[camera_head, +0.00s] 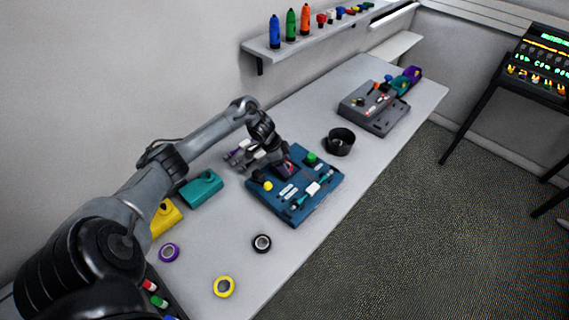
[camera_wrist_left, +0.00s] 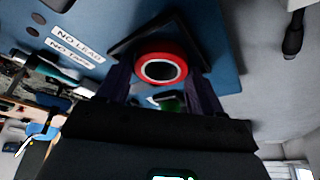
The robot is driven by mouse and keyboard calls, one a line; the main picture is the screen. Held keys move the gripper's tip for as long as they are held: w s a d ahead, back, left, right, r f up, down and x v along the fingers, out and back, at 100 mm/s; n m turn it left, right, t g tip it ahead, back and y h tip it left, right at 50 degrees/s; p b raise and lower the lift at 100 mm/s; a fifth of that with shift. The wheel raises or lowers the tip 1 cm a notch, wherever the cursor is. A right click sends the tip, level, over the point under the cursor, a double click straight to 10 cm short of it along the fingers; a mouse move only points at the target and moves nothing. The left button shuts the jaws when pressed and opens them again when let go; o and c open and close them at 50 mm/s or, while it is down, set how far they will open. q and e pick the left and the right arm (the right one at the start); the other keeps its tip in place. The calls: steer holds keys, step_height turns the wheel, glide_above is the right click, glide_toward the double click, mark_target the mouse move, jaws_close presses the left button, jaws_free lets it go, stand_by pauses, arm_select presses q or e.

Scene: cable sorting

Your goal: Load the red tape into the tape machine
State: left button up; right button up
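The red tape (camera_wrist_left: 160,68) is a red ring with a white core. In the left wrist view it sits between the two fingers of my left gripper (camera_wrist_left: 160,85), which flank it closely and look shut on it. A black angular holder (camera_wrist_left: 178,28) on the blue tape machine (camera_wrist_left: 222,50) shows right behind the tape. In the head view the blue tape machine (camera_head: 323,191) lies on the table, and my left gripper (camera_head: 284,171) is low over its upper left part, largely covering the tape. Whether the tape touches the holder is unclear. My right gripper is not in view.
A black tape (camera_head: 262,243), a yellow tape (camera_head: 224,287) and a purple tape (camera_head: 169,252) lie on the table (camera_head: 215,232). A teal block (camera_head: 202,187) and a yellow block (camera_head: 165,218) stand left. A black bowl (camera_head: 341,142) and a grey device (camera_head: 375,107) are farther back.

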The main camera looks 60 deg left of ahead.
arm_select(q)
steer(key=shift+r, duration=0.1)
steer(key=shift+r, duration=0.2)
steer(key=p+v, duration=0.1)
steer(key=v, duration=1)
steer(key=shift+s+r, duration=0.2)
steer(key=shift+r, duration=0.1)
